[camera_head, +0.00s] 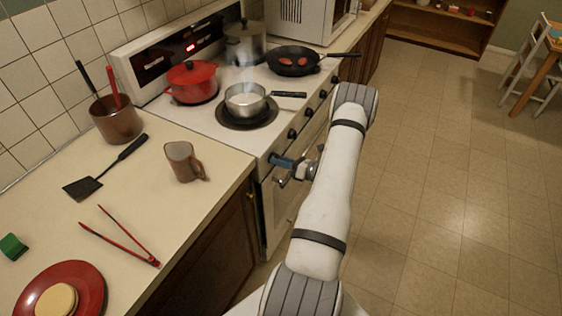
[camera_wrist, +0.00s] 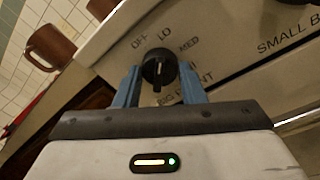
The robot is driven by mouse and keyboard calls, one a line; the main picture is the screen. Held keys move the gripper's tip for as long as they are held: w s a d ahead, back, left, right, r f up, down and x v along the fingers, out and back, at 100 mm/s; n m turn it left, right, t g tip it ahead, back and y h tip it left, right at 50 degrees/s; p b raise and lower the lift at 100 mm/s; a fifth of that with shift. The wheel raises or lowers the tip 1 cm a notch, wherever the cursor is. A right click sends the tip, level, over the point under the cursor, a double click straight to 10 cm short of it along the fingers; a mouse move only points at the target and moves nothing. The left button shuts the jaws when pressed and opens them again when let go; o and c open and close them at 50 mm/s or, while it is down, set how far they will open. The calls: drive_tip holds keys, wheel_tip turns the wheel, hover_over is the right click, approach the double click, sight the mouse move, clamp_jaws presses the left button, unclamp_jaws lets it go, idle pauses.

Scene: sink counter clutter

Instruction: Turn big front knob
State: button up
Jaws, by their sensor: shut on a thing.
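The big front knob (camera_wrist: 158,70) is black and round, with a pale pointer line, on the white stove front in the wrist view. "OFF", "LO" and "MED" are printed around it, and a partly hidden "BIG FRONT" label is below. My gripper (camera_wrist: 160,84) has its blue fingers on the left and right sides of the knob and is shut on it. In the head view, my gripper (camera_head: 284,161) is at the near end of the stove's knob row, and the knob is mostly hidden there.
On the stove stand a steaming saucepan (camera_head: 246,100), a red pot (camera_head: 192,83), a grey pot (camera_head: 245,45) and a black pan (camera_head: 293,60). A brown mug (camera_head: 183,161) is on the counter near the stove. The floor (camera_head: 440,190) to the right is clear.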

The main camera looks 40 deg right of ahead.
drive_tip(key=shift+b, duration=0.35)
drive_tip(key=n+b, duration=0.3)
drive_tip(key=b, duration=0.1)
drive_tip(key=shift+f+n, duration=0.2)
drive_tip(key=shift+n, duration=0.2)
drive_tip(key=n+b, duration=0.2)
drive_tip(key=b, duration=0.2)
drive_tip(key=shift+n+h, duration=0.3)
drive_tip(key=shift+n, duration=0.1)
drive_tip(key=shift+r+n+b, duration=0.2)
drive_tip(key=shift+n+b, duration=0.7)
drive_tip(key=shift+b, duration=0.1)
drive_tip(key=shift+r+n, duration=0.1)
drive_tip(key=shift+n, duration=0.2)
drive_tip(key=o, duration=1)
drive_tip(key=shift+s, duration=0.1)
